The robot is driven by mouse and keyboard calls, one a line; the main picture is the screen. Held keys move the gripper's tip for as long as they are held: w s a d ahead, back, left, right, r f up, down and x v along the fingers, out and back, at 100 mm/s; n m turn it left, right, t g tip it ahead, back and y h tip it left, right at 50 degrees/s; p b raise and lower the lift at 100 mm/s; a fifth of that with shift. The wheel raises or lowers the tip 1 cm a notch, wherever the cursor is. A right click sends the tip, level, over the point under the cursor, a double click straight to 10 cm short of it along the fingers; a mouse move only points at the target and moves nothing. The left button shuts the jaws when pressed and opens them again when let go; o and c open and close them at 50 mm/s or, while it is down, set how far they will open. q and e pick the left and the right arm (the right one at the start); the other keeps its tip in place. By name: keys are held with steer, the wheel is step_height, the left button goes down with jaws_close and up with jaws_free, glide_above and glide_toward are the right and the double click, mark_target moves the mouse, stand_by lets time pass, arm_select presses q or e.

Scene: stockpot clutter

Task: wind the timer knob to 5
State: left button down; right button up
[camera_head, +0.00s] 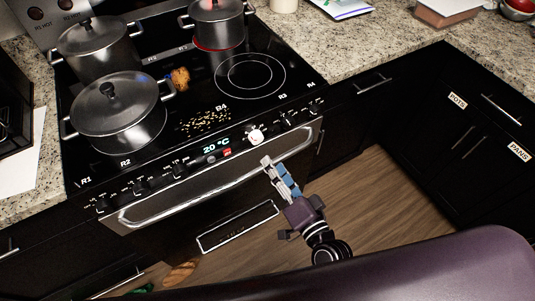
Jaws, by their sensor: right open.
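The stove's front panel carries several black knobs and a lit display (216,145) reading 20 °C. A white round knob (255,135), which looks like the timer knob, sits on the panel right of the display; its setting is too small to read. My right gripper (274,164) is in front of the oven handle (190,185), just below and right of the white knob. It is open, empty and apart from the knob. My left gripper is not in view.
Several lidded pots, one a large pot (118,110), stand on the black cooktop (250,95). Small grains (205,122) lie near its front. Granite counters (370,45) flank the stove. Wooden floor (375,205) is clear at right; a bread-like item (181,271) lies on it at left.

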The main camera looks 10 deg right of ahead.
steer(key=shift+v, duration=1.5)
steer(key=s+d+f+n+g+h, duration=0.1)
steer(key=s+d+f+n+g, duration=0.15)
steer(key=f, duration=0.75)
steer(key=s+d+f+n+g, duration=0.1)
steer(key=s+f+g, duration=0.15)
steer(key=f, duration=0.75)
steer(key=s+d+f+n+g+h, duration=0.1)
steer(key=s+d+f+n+g, duration=0.15)
steer(key=f, duration=0.65)
steer(key=s+d+f+n+g+h, duration=0.1)
steer(key=s+d+f+n+g, duration=0.1)
steer(key=s+f, duration=0.7)
steer(key=s+d+f+n+g+h, duration=0.2)
steer(key=s+d+f+g, duration=0.3)
steer(key=s, duration=1.3)
step_height(320, 180, down, 5)
steer(key=shift+r+g, duration=0.15)
steer(key=shift+g, duration=0.4)
